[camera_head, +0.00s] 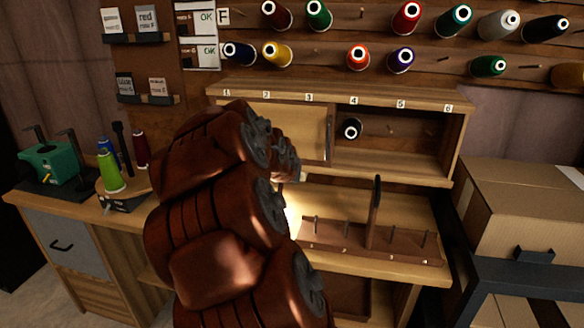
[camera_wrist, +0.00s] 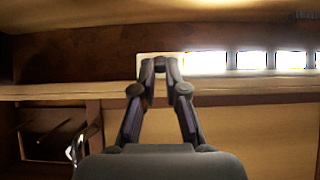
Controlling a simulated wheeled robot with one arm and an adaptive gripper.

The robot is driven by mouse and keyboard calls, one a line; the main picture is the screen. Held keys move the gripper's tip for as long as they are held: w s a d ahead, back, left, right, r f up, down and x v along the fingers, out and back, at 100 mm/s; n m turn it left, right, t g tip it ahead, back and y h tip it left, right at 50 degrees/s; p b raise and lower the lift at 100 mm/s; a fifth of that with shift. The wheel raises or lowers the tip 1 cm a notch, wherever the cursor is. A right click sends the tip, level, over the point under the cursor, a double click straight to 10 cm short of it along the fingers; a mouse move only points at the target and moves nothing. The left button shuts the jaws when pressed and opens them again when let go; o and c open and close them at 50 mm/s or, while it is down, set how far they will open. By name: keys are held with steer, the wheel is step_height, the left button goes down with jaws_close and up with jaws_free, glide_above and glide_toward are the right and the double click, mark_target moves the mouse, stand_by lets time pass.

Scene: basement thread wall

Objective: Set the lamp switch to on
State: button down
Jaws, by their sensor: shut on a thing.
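In the wrist view my gripper (camera_wrist: 160,68) reaches to a small pale plate on the dark back wall, which looks like the lamp switch (camera_wrist: 146,57). Its fingertips are close together on the switch, shut on it. The fingers cover most of the switch, so its position cannot be read. Right beside it is a row of glaring white panels (camera_wrist: 250,60), perhaps the lamp. In the head view my arm hides the switch and the fingertips; a bright glow (camera_head: 291,212) shows beside the arm under the cabinet.
A wooden cabinet (camera_head: 463,135) with a sliding door (camera_head: 285,128) and handle is close to my gripper. Below it stands a peg rack (camera_head: 335,238) with a tall dark upright. Thread spools (camera_head: 319,15) hang above. Cardboard boxes (camera_head: 525,215) stand right; green spool (camera_head: 109,172) left.

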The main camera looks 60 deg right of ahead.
steer(key=shift+d+r+g+y+p, duration=0.2)
steer(key=shift+r+g+y+p, duration=0.15)
steer(key=shift+y+p, duration=0.75)
steer(key=shift+p, duration=0.3)
steer(key=c, duration=1.2)
jaws_free()
steer(key=v, duration=1.2)
steer(key=shift+a, duration=0.1)
